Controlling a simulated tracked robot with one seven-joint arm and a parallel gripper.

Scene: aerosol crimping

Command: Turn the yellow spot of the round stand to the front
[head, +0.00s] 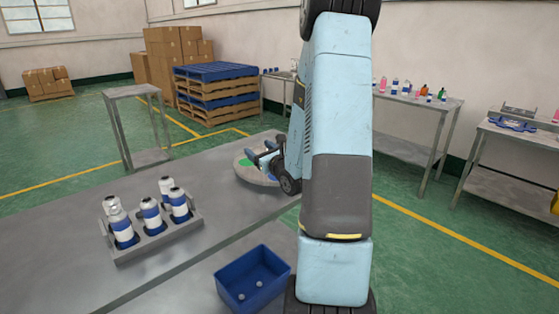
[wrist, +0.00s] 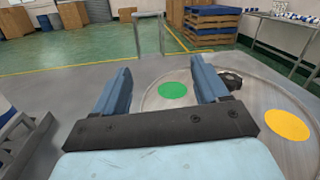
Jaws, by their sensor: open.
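The round stand (head: 244,172) is a grey disc on the far part of the metal table, partly hidden behind my arm in the head view. In the wrist view the round stand (wrist: 232,138) fills the right half. Its green spot (wrist: 173,90) shows between my fingers, and its yellow spot (wrist: 287,125) lies to the right, outside the right finger. The green spot also shows in the head view (head: 246,162); the yellow spot does not. My gripper (wrist: 160,75) is open and empty, its fingers apart over the stand's left edge. A small dark part sits on the disc beyond the right finger.
A grey rack (head: 155,246) with several white-and-blue cans stands at the table's left. A blue bin (head: 253,278) holding small round pieces is near the front. A small side table (head: 133,90), pallets (head: 215,93) and boxes stand behind. The table between rack and stand is clear.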

